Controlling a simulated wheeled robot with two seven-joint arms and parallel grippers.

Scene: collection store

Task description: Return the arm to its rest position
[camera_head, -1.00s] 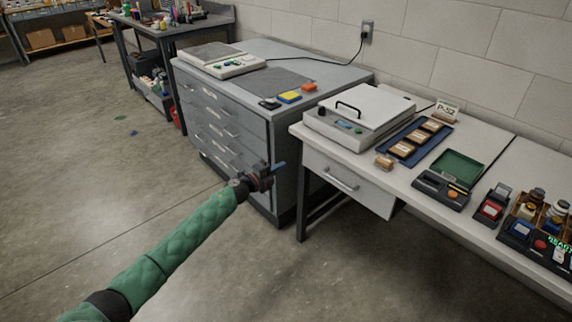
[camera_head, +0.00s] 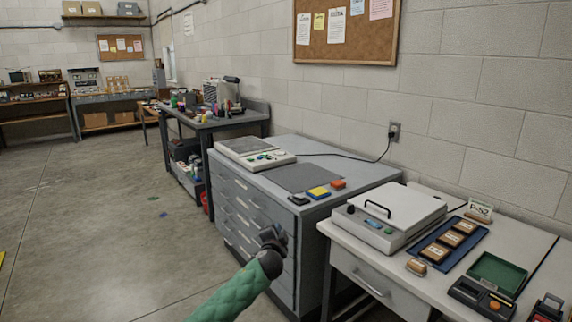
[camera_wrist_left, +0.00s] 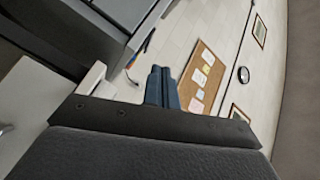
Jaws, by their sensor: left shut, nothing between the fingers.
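My left arm, in a green quilted sleeve, comes in from the bottom of the head view. Its gripper (camera_head: 274,236) is in front of the grey drawer cabinet's front face, apart from anything I can make out. In the left wrist view the two blue fingers (camera_wrist_left: 162,88) are together with nothing between them. Beyond them are the wall and a tilted cork board (camera_wrist_left: 203,76). My right gripper is not in either view.
The grey drawer cabinet (camera_head: 243,222) stands beside a white bench (camera_head: 410,285) holding a white lidded device (camera_head: 390,215) and a blue tray (camera_head: 424,245). A dark workbench (camera_head: 235,124) stands farther back. The floor (camera_head: 100,230) at left is open.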

